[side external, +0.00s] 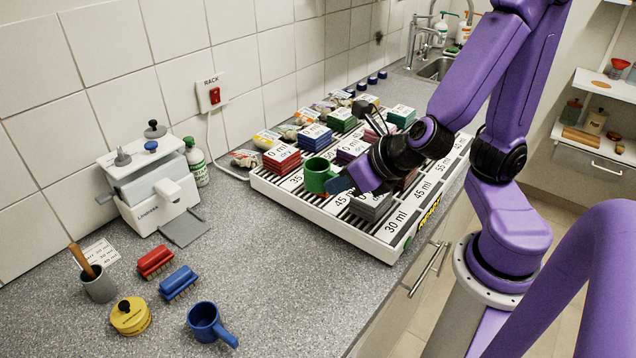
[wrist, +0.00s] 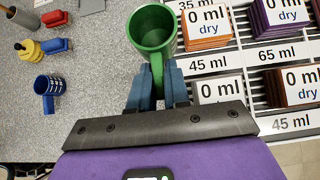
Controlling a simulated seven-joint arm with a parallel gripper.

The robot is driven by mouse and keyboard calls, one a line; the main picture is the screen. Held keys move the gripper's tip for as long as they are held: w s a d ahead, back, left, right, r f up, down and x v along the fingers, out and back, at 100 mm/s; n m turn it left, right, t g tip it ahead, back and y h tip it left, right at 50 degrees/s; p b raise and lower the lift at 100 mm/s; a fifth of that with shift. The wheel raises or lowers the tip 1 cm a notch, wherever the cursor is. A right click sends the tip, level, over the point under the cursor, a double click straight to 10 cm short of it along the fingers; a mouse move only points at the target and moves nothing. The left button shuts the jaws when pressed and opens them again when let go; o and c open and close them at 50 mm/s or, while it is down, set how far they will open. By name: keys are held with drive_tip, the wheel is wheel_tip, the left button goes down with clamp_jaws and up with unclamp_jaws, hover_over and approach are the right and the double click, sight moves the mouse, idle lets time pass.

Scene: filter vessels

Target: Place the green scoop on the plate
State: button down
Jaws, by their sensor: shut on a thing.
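The green scoop (side external: 318,177) is a cup with a handle, held upright near the front left part of the rack in the side view. In the wrist view the green scoop (wrist: 152,32) has its open mouth facing the camera and looks empty. My gripper (side external: 340,184) is shut on its handle; the blue fingers (wrist: 158,84) sit on either side of it. A flat grey plate (side external: 184,228) lies at the foot of the white device (side external: 150,190) on the counter, left of my gripper. I cannot tell whether this is the plate named in the task.
A white slatted rack (side external: 283,197) holds stacks of labelled filters. A blue scoop (side external: 207,322), red brush (side external: 155,261), blue brush (side external: 178,283), yellow lidded pot (side external: 130,316) and grey cup (side external: 98,286) stand at the lower left. The counter between device and rack is clear.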

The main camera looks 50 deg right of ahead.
drive_tip(key=shift+s, duration=0.1)
drive_tip(key=w+a+f, duration=0.1)
drive_tip(key=a+f, duration=0.2)
drive_tip(key=a, duration=0.3)
drive_tip(key=w+a+f, duration=0.2)
drive_tip(key=a+f, duration=0.2)
drive_tip(key=a, duration=0.1)
drive_tip(key=w+a+f, duration=0.2)
drive_tip(key=a+f, duration=0.1)
drive_tip(key=a, duration=0.3)
drive_tip(key=shift+w+a+f, duration=0.25)
drive_tip(key=shift+a+f, duration=0.05)
drive_tip(key=shift+a, duration=0.05)
approach(190, 232)
drive_tip(key=w, duration=0.1)
drive_tip(key=w+f, duration=0.1)
drive_tip(key=w, duration=0.1)
drive_tip(key=shift+f, duration=0.2)
drive_tip(key=shift+w+f, duration=0.2)
drive_tip(key=shift+f, duration=0.1)
drive_tip(key=shift+s+f, duration=0.1)
drive_tip(key=shift+f, duration=0.35)
drive_tip(key=shift+f, duration=0.1)
drive_tip(key=c, duration=1.1)
unclamp_jaws()
